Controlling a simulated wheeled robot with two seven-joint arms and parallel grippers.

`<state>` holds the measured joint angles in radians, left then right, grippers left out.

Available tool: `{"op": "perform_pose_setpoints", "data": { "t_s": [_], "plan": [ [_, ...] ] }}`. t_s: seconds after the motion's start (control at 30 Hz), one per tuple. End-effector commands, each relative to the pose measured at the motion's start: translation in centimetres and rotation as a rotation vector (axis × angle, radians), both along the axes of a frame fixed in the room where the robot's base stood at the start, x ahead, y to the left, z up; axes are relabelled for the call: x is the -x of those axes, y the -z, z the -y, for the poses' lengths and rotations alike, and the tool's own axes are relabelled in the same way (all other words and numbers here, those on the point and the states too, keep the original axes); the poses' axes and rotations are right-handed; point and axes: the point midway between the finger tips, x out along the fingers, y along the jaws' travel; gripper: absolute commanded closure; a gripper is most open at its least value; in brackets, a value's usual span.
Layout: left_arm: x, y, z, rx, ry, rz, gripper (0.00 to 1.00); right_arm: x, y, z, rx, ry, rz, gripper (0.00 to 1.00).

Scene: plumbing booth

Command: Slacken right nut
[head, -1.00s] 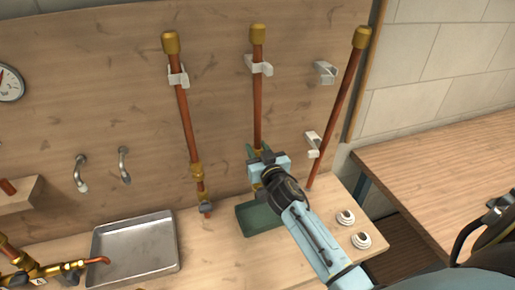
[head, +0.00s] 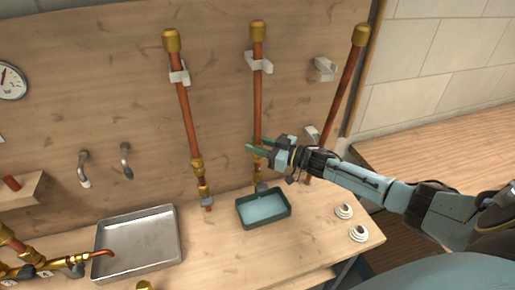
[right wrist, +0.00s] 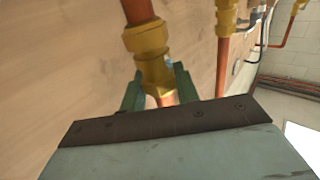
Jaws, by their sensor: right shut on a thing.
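The right-hand jointed copper pipe (head: 258,95) stands upright against the wooden board, with a brass cap on top. My right gripper (head: 256,148) reaches in from the right, level with the brass nut on this pipe's lower part. In the right wrist view its green fingers (right wrist: 158,88) sit on either side of the lower brass piece, shut on it. A larger brass collar (right wrist: 146,38) shows clear above the fingers in that view. The gripper hides most of the nut in the head view. My left gripper is not in view.
A green tray (head: 240,214) with a pale blue inside stands below the held pipe. A similar jointed pipe (head: 186,115) stands to its left, and a loose pipe (head: 345,85) leans at right. A metal tray (head: 178,245) and white round pieces (head: 344,211) lie on the bench.

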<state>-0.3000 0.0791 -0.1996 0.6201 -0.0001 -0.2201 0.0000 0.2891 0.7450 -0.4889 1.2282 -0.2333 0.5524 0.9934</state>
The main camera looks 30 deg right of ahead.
Motion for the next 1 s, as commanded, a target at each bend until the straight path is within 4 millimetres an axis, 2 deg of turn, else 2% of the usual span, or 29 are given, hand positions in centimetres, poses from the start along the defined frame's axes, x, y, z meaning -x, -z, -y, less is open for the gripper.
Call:
{"op": "perform_pose_setpoints", "data": {
  "t_s": [0.1, 0.3, 0.87, 0.9, 1.0],
  "plan": [
    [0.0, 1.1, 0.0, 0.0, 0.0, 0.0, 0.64, -0.1, 0.2, 0.2, 0.003, -0.058, 0.002, 0.92],
    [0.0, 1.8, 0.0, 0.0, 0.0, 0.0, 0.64, -0.1, 0.1, 0.1, 0.002, -0.122, 0.001, 0.92],
    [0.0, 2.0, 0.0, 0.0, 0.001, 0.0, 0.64, 0.0, 0.0, 0.0, 0.0, -0.147, 0.0, 0.92],
    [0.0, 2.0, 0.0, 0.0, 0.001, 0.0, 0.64, 0.0, 0.0, 0.0, 0.0, -0.147, 0.0, 0.64],
    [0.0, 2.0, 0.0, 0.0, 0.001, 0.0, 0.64, 0.0, 0.0, 0.0, -0.001, -0.147, 0.001, 0.51]
  ]
}}
